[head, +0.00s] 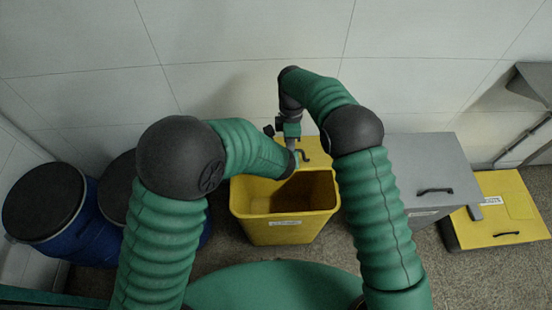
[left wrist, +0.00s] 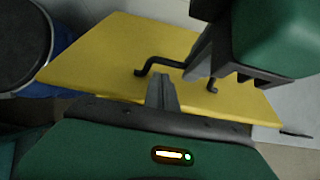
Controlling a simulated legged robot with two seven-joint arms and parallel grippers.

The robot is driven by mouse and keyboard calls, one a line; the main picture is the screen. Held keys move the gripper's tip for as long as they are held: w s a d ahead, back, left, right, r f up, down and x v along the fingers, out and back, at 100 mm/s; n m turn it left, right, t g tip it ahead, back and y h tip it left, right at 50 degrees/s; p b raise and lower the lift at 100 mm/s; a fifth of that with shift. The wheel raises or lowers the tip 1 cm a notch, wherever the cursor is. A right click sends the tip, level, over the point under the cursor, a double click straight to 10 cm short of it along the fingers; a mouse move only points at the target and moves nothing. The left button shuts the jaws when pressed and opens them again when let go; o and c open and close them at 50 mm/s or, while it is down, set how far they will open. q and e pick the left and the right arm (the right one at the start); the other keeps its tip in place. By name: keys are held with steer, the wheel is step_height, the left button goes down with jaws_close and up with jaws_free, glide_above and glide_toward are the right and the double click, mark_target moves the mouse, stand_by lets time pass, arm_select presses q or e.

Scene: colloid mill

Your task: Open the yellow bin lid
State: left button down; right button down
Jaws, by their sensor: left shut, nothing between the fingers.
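The yellow bin (head: 287,227) stands on the floor with its inside showing. Its yellow lid (head: 321,144) is raised at the back, partly hidden by my arms. In the left wrist view the lid (left wrist: 105,58) fills the middle, with a black handle (left wrist: 150,67) on it. My left gripper (head: 301,156) is at the lid, beside the handle; its shut fingers (left wrist: 162,88) point at the lid below the handle and hold nothing. My right gripper (head: 290,127) is above it, near the lid; its jaws are unclear.
Blue drums with black lids (head: 42,203) stand at the left. A grey bin (head: 418,170) and a lower yellow-lidded box (head: 498,208) stand at the right. A tiled wall (head: 230,45) is close behind. Some speckled floor (head: 218,255) shows in front.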

steer(key=shift+w+d+f, duration=0.15)
steer(key=shift+w+d, duration=0.05)
steer(key=shift+w, duration=0.05)
arm_select(q)
steer(key=shift+w+r, duration=0.7)
steer(key=shift+w, duration=0.05)
arm_select(e)
steer(key=c, duration=1.8)
jaws_free()
arm_select(q)
steer(key=shift+w+f, duration=0.2)
steer(key=shift+w, duration=0.05)
arm_select(e)
steer(key=o, duration=0.3)
steer(key=shift+w+a+f, duration=0.1)
steer(key=shift+w+f, duration=0.05)
steer(key=shift+w, duration=0.05)
